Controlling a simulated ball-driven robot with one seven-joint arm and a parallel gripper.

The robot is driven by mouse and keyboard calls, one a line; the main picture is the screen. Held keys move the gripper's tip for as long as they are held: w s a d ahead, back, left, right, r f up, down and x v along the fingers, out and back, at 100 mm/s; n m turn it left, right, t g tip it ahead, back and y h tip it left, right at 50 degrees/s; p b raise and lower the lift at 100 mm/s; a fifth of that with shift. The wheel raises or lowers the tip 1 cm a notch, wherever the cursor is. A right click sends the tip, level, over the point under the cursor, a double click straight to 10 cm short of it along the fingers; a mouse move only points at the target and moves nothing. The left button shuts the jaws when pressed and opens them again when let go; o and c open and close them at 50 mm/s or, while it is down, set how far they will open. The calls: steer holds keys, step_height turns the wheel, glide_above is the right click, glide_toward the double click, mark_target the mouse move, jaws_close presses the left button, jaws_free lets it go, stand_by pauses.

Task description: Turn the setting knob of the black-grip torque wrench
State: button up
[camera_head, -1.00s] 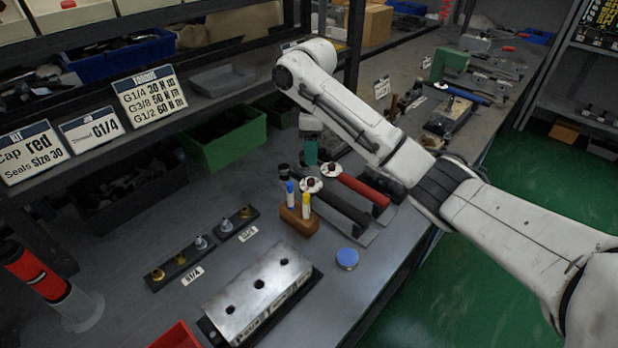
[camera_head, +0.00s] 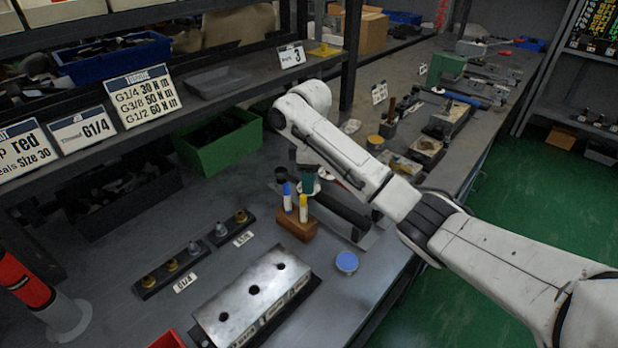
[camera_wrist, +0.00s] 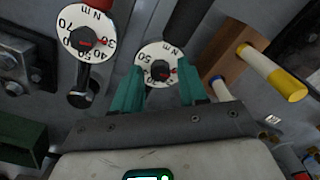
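The black-grip torque wrench (camera_head: 347,214) lies on the bench, partly hidden by my arm in the head view. In the wrist view its white dial (camera_wrist: 146,56) has a black setting knob (camera_wrist: 160,70) with a red pointer toward the right. My gripper (camera_wrist: 161,66) has its teal fingers apart, one on each side of this knob; whether they touch it I cannot tell. In the head view my gripper (camera_head: 308,180) is pointed down over the dial end. The red-grip wrench's dial (camera_wrist: 84,30) is to the left in the wrist view.
A wooden block (camera_head: 297,225) with a blue and a yellow marker stands close beside my gripper. A metal valve block (camera_head: 250,300), a blue round lid (camera_head: 346,262) and a green bin (camera_head: 220,140) are nearby. A torque card (camera_head: 143,97) stands on the shelf.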

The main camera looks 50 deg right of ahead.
jaws_close()
steer(key=shift+r+m+p, duration=0.1)
steer(key=shift+m+p, duration=0.2)
steer(key=shift+p, duration=0.3)
steer(key=m+p, duration=0.1)
steer(key=p, duration=0.2)
steer(key=shift+r+m, duration=0.15)
steer(key=shift+m, duration=0.25)
steer(key=m+p, duration=0.4)
steer(key=p, duration=0.1)
steer(key=shift+a+m, duration=0.1)
steer(key=shift+m, duration=0.2)
steer(key=m+p, duration=0.4)
steer(key=m, duration=0.4)
steer(key=m+p, duration=0.1)
steer(key=m, duration=0.1)
steer(key=m+p, duration=0.1)
steer(key=m, duration=0.1)
steer(key=shift+f+m, duration=0.25)
steer(key=shift+m, duration=0.05)
